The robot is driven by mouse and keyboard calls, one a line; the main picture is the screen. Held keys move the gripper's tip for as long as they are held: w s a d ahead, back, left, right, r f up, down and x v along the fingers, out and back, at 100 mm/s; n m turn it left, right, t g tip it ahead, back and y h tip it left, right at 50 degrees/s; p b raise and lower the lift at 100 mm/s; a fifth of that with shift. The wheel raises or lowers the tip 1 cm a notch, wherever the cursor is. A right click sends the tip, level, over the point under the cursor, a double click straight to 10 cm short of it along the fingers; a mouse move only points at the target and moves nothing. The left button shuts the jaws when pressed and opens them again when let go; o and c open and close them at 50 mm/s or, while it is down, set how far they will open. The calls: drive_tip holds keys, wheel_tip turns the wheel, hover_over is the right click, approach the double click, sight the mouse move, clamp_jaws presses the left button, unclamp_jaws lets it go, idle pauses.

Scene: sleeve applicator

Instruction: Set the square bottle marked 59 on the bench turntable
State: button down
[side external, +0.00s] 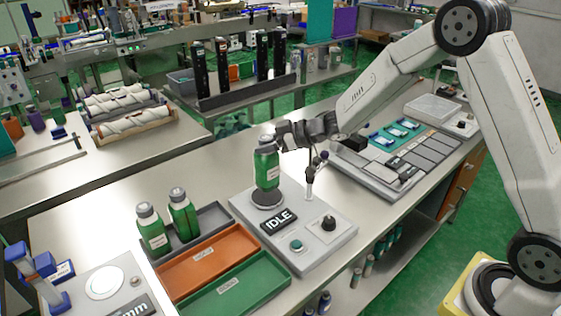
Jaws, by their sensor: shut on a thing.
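A green bottle (267,168) with a grey cap and a pale label stands upright at the dark round turntable (268,201). The turntable is on a light grey bench unit (330,250) with an IDLE display (279,220). My gripper (276,138) reaches in from the right and is shut on this bottle near its cap. I cannot tell whether the bottle's base touches the disc or hangs just above it. The label is too small to read, so the number 59 cannot be confirmed.
Two similar green bottles (152,230) (183,215) stand at a dark grey tray (210,218) on the left. Orange (208,262) and green (240,290) trays lie in front, empty. A thin post (309,180) stands close right of the held bottle. A panel tray (400,160) lies behind.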

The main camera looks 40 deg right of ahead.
sight(277, 152)
drive_tip(key=shift+w+f, duration=0.2)
drive_tip(key=shift+f, duration=1.65)
drive_tip(key=shift+c, duration=0.7)
unclamp_jaws()
drive_tip(key=shift+s+d+r, duration=0.1)
drive_tip(key=shift+s+r, duration=0.05)
drive_tip(key=shift+r, duration=0.05)
drive_tip(key=v, duration=1.1)
drive_tip(key=shift+s+d, duration=0.25)
drive_tip(key=shift+w+r, duration=0.1)
